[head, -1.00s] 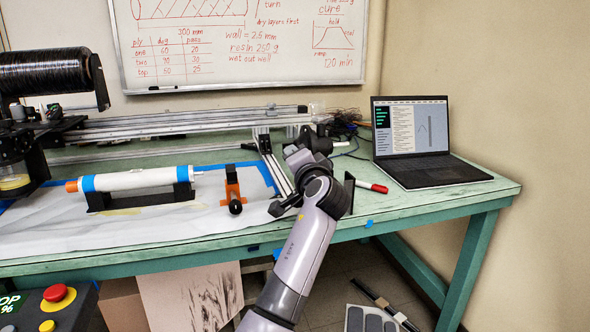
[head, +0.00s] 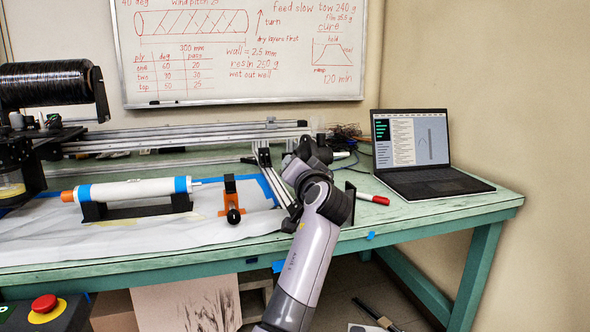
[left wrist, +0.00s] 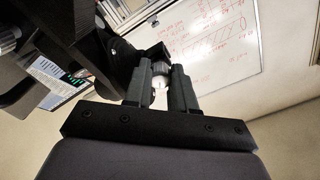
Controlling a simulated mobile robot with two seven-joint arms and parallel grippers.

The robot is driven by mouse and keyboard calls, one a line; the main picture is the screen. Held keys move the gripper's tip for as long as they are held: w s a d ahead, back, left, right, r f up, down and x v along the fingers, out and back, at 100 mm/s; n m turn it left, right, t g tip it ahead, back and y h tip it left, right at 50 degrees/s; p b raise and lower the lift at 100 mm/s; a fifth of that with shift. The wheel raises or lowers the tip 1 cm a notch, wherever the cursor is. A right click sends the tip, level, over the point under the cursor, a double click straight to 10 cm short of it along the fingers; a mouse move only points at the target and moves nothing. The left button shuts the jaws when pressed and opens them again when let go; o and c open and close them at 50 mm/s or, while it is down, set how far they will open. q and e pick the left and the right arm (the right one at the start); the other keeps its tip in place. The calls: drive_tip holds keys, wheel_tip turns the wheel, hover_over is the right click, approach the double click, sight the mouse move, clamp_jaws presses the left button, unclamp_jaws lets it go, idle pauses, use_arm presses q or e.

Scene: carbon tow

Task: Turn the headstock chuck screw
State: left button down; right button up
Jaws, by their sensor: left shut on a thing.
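In the left wrist view, my left gripper (left wrist: 159,80) has both dark fingers closed on a small grey ridged knob (left wrist: 159,69), which looks like the chuck screw. The dark headstock parts (left wrist: 112,55) stand beside the fingers on the left. In the head view, one grey and black arm, which fits my left one, reaches up to the table's front edge right of the orange stand. Its fingertips and the screw cannot be made out there among dark parts. My right gripper is not in view.
A white tube with blue bands (head: 135,190) lies on black cradles. An orange stand (head: 231,203) is right of it. Aluminium rails (head: 200,135) run behind. A laptop (head: 430,175) and red marker (head: 372,198) are to the right. A red-button box (head: 45,310) is at lower left.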

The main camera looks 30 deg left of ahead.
use_arm(q)
drive_tip(key=shift+f, duration=0.1)
drive_tip(key=c, duration=1.2)
unclamp_jaws()
drive_tip(key=shift+d, duration=0.1)
drive_tip(key=shift+v, duration=3.6)
